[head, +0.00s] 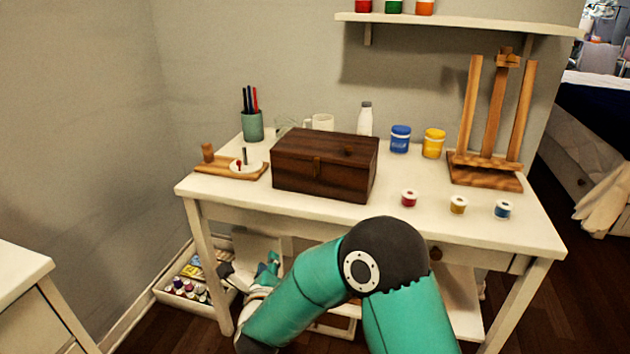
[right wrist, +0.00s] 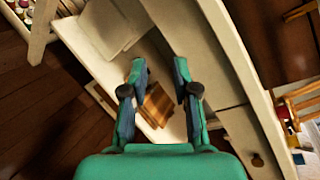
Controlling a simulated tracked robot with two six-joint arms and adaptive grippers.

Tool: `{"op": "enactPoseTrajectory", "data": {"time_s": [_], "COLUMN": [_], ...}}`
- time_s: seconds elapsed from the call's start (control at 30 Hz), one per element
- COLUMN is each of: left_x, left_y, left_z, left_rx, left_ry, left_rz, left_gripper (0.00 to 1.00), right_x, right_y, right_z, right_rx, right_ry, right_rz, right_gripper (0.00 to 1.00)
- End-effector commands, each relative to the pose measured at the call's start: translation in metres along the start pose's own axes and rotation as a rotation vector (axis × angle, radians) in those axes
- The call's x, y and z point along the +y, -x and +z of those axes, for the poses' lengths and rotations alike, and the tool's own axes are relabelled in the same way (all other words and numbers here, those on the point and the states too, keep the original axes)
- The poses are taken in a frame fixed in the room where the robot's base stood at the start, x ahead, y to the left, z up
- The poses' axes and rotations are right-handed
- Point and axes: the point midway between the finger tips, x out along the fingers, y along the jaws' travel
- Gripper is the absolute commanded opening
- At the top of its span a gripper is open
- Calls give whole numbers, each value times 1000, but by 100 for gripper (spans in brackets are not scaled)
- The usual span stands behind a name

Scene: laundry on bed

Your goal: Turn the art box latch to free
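The art box (head: 323,168) is a dark brown wooden chest, upright and closed on the white table. The box is not recognisable there. My left gripper is not in view.
The white table (head: 235,190) also holds a pen cup (head: 252,126), a wooden stand (head: 230,170), a white bottle (head: 365,119), blue (head: 400,139) and yellow (head: 433,143) jars, several small pots and an easel (head: 491,120). A paint tray (head: 180,280) lies on the floor.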

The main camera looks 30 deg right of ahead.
Motion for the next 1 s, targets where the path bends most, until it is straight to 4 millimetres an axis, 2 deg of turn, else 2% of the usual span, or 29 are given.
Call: {"op": "enactPoseTrajectory", "data": {"time_s": [0.03,0.1,0.2,0.3,0.43,0.57,0.77,1.0], "left_x": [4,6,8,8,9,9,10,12], "left_y": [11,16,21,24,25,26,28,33], "left_z": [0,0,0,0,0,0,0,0], "left_rx": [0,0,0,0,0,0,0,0], "left_ry": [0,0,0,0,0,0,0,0], "left_rz": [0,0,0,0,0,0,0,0], "left_gripper": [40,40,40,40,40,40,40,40], "right_x": [-38,-75,-113,-135,-147,-152,-167,-188], "right_y": [7,17,31,41,43,33,1,-47], "right_z": [25,40,54,60,61,58,53,46], "right_rx": [-5,-12,-33,-54,-65,-65,-63,-65], "right_ry": [-184,-414,-662,-814,-896,-903,-899,-898], "right_rz": [-99,-217,-341,-418,-459,-464,-464,-462], "right_gripper": [29,29,29,29,29,29,29,29]}}
